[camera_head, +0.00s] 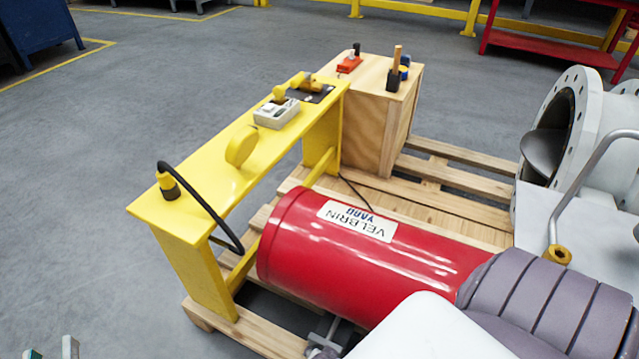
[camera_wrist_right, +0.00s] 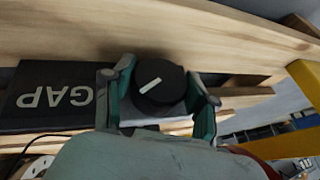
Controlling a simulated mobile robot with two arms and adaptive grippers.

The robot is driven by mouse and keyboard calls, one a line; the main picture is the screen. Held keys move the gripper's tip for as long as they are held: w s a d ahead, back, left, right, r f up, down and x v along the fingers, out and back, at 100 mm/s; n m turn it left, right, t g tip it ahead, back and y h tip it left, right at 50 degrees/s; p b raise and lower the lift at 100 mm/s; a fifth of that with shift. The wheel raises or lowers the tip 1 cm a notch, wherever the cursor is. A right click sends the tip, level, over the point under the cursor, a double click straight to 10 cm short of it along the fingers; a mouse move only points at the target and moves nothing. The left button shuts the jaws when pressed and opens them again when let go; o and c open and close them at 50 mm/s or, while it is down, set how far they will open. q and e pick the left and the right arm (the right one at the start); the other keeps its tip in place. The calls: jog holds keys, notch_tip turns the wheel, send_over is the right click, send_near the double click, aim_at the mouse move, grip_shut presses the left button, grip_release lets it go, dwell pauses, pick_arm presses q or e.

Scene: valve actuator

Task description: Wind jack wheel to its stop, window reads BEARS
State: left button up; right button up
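In the right wrist view a round black knob with a white pointer line (camera_wrist_right: 158,88), which looks like the jack wheel, sits between the fingers of my right gripper (camera_wrist_right: 160,92). The fingers close in on both sides and appear to touch it. Beside it a black plate (camera_wrist_right: 42,98) shows GAP in pale letters, upside down; BEARS is not seen. In the head view my right arm hides the knob. The tips of my left gripper (camera_head: 55,350) show at the bottom left corner, apart, with nothing visible between them.
A red cylinder (camera_head: 300,250) lies on the wooden pallet (camera_head: 455,175). A yellow bench (camera_head: 195,180) with small devices and a black cable stands beside it, and a wooden crate (camera_head: 365,120) behind. A white flanged pipe (camera_head: 600,130) is at right.

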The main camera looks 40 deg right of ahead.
jog(key=o, duration=0.4)
jog(key=v, duration=1.2)
